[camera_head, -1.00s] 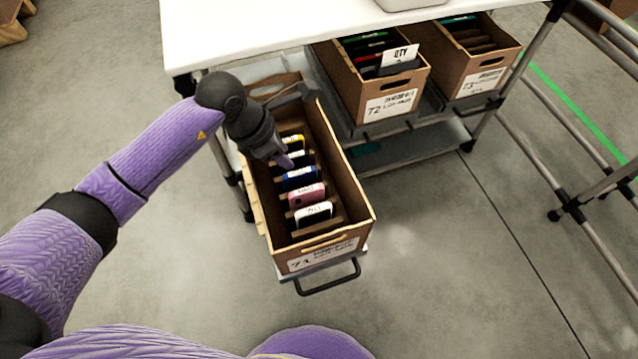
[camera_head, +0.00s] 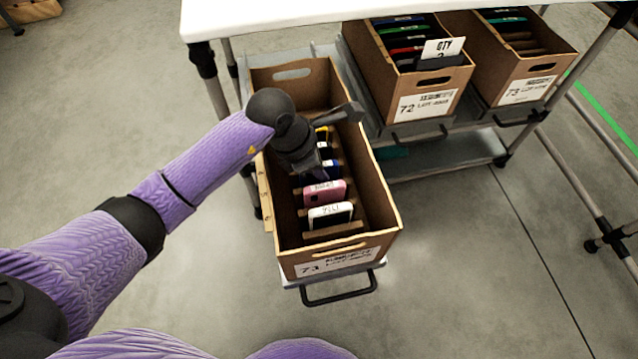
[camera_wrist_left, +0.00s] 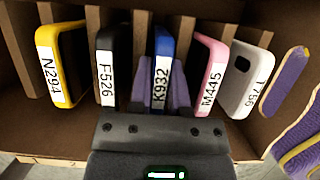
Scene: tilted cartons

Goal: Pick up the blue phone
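The blue phone (camera_wrist_left: 163,42) stands in a slot of the front carton (camera_head: 384,205), its label reading K932. In the head view the blue phone (camera_head: 309,179) is largely covered by my left gripper (camera_head: 321,172), which reaches down into the carton. In the left wrist view the purple fingers of my left gripper (camera_wrist_left: 161,92) flank the phone's labelled edge closely, one on each side. I cannot tell whether they press on it. The phone looks seated in line with its neighbours. My right gripper is not in view.
A black phone (camera_wrist_left: 107,45) and a pink phone (camera_wrist_left: 211,48) stand beside the blue one, with a yellow phone (camera_wrist_left: 62,40) and a white phone (camera_wrist_left: 245,70) farther out. Cardboard dividers separate them. Carton 72 (camera_head: 430,104) is to the right, and a white tabletop (camera_head: 300,12) is behind.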

